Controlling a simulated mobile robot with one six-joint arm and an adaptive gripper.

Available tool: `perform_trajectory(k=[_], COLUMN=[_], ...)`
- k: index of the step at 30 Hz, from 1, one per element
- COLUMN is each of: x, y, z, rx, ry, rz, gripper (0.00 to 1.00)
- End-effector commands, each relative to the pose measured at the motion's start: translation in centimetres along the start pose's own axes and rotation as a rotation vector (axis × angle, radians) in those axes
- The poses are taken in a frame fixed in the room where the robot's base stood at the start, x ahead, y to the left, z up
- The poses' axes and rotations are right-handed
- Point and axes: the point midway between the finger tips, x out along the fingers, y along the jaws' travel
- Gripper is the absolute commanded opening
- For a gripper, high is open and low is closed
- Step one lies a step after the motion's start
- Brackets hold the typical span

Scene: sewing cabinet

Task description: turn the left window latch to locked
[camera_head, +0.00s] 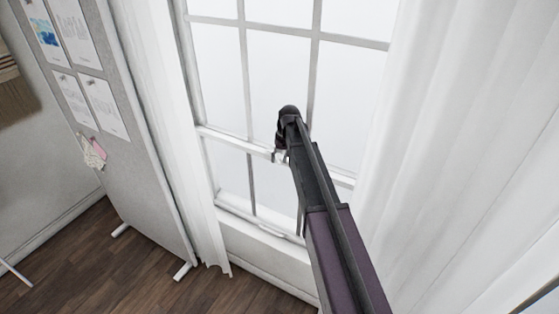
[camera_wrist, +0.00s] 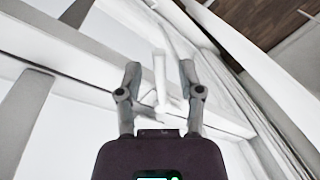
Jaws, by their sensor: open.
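The window (camera_head: 222,75) has a white frame, and its horizontal middle rail (camera_head: 235,142) runs behind my gripper (camera_head: 280,156). In the wrist view, a small white window latch (camera_wrist: 160,82) stands on the rail with its lever upright in the picture. My gripper also shows there (camera_wrist: 159,70), open, with one finger on each side of the lever. Small gaps seem to show between lever and fingers; I cannot tell whether either touches. In the head view my wrist and gripper mostly hide the latch, and no second latch can be made out.
White curtains hang left (camera_head: 168,120) and right (camera_head: 455,130) of the window. A grey board (camera_head: 130,150) with pinned papers stands on feet at the left. The window sill (camera_head: 265,240) lies below the rail, and bare wooden floor (camera_head: 130,270) shows at lower left.

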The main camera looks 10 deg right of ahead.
Motion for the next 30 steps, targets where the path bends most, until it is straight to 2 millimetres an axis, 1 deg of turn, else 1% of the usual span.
perform_trajectory(k=[5, 6, 8, 9, 10, 11, 19, 30], x=[-0.02, -0.02, -0.02, -0.02, -0.02, -0.02, -0.01, -0.1], y=[-0.01, -0.01, -0.02, -0.02, -0.02, -0.02, 0.0, 0.51], z=[0.0, 0.0, 0.0, 0.0, 0.0, 0.0, 0.02, 0.11], rx=[0.0, 0.0, 0.0, 0.0, 0.0, 0.0, 0.001, 0.034], ry=[0.0, 0.0, 0.0, 0.0, 0.0, 0.0, 0.0, 0.006], rz=[0.0, 0.0, 0.0, 0.0, 0.0, 0.0, 0.0, 0.003], gripper=[0.49, 0.46, 0.28, 0.16, 0.07, 0.0, 0.0, 0.0])
